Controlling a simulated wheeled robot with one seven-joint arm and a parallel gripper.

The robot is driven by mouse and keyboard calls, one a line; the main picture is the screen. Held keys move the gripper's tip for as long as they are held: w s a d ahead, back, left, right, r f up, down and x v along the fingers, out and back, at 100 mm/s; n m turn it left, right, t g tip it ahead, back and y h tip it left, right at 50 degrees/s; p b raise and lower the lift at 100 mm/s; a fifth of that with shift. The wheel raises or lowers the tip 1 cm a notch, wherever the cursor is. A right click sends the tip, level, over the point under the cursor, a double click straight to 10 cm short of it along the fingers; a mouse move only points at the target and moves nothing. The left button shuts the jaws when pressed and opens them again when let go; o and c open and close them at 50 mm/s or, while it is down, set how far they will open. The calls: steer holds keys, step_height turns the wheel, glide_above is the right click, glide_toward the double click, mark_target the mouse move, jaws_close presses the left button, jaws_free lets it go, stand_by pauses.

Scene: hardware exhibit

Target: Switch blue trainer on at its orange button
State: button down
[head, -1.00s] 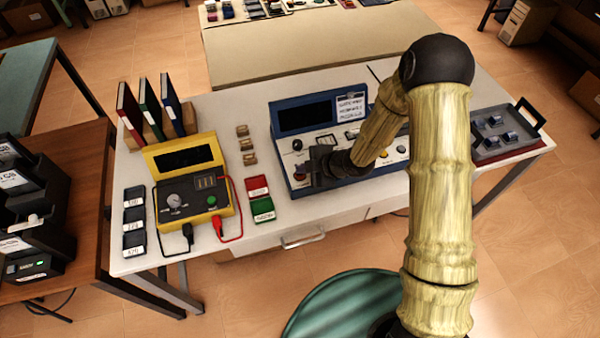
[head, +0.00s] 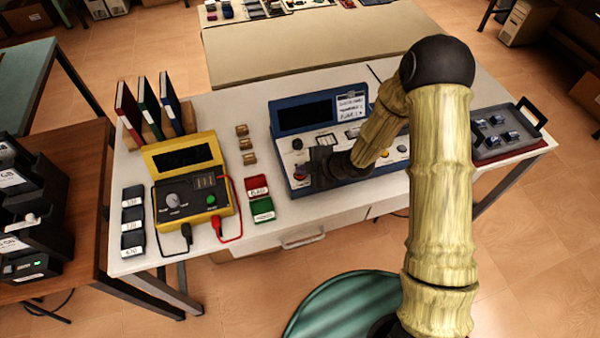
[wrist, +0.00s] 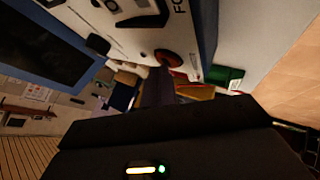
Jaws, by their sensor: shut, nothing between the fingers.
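The blue trainer (head: 305,117) stands on the white bench, its raised screen (head: 305,115) dark. My gripper (head: 318,172) is shut and empty at the front left of its panel. A reddish-orange round button (head: 300,170) shows just left of my gripper in the head view. In the wrist view, a dark red round button (wrist: 172,58) is right at the tips of my shut fingers (wrist: 160,80). I cannot tell whether they touch it. My gripper and forearm hide part of the panel. A yellow button (head: 402,149) shows at the panel's right.
A yellow tester (head: 190,190) with red and black leads stands to the left. Red (head: 256,184) and green (head: 262,209) boxes lie between it and the trainer. A grey tray (head: 500,150) with small parts is at the right. Books (head: 150,105) stand at the back left.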

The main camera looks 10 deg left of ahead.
stand_by(0.4)
steer(key=shift+r, duration=0.45)
steer(key=shift+r+p, duration=2.55)
steer(key=shift+r, duration=0.5)
steer(key=shift+d, duration=0.1)
